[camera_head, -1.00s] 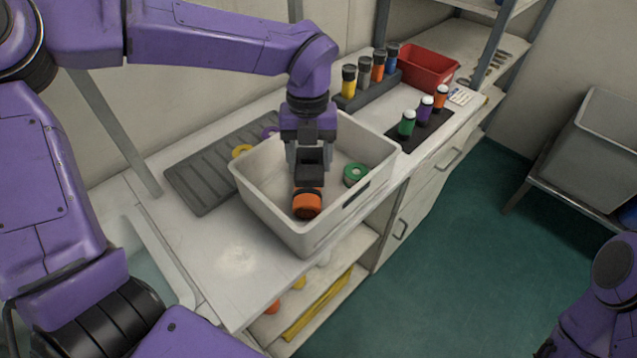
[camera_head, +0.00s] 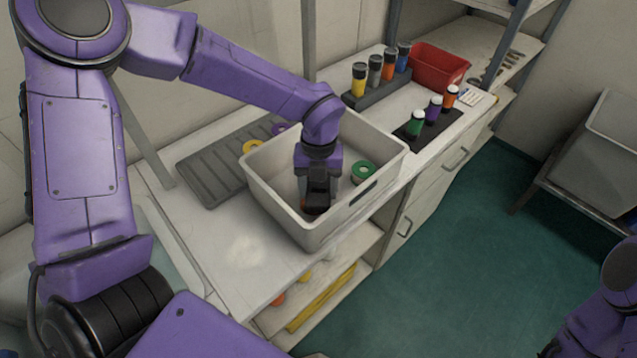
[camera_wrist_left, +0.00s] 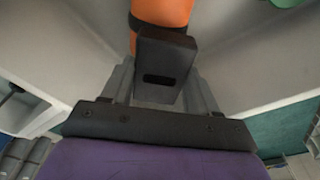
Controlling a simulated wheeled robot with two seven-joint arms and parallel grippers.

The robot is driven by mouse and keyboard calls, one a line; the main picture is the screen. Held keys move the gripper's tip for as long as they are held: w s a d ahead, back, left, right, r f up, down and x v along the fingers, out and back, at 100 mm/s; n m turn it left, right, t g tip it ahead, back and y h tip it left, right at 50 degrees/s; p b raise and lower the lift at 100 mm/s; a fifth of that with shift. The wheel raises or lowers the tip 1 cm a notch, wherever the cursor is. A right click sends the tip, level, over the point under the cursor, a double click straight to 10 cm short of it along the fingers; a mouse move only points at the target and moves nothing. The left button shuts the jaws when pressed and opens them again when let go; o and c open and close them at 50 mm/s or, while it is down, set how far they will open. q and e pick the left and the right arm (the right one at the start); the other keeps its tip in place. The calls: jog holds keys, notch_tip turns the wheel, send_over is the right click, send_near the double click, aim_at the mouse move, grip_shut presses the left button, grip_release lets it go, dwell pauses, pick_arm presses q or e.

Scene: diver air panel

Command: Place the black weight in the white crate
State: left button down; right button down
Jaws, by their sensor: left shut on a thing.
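The white crate (camera_head: 338,218) stands on the counter, open at the top. My left gripper (camera_head: 317,192) reaches down inside it. It is shut on the black weight (camera_wrist_left: 166,62), a dark block with a slot, seen between the two grey fingers in the left wrist view. In the head view the weight (camera_head: 319,180) is a dark shape low in the crate. An orange cylinder with a dark band (camera_wrist_left: 162,10) lies right beside the weight; in the head view it is mostly hidden. I cannot tell whether the weight touches the crate floor. My right gripper is out of view.
A grey ribbed mat (camera_head: 207,178) with yellow and purple rings lies left of the crate. Small bottles stand in dark racks behind and right. A red bin (camera_head: 438,65) is at the back. The counter's front left is clear.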

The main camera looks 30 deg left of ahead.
aim_at(319, 184)
pick_arm(q)
jog(key=shift+f, duration=0.1)
jog(key=shift+c, duration=1.4)
grip_release()
jog(key=shift+f, duration=0.15)
jog(key=shift+r, duration=0.45)
jog(key=shift+w+r, duration=0.15)
jog(key=shift+r, duration=0.2)
notch_tip(319, 184, up, 11)
jog(key=w+b, duration=0.1)
jog(key=b, duration=0.1)
jog(key=shift+a, duration=0.3)
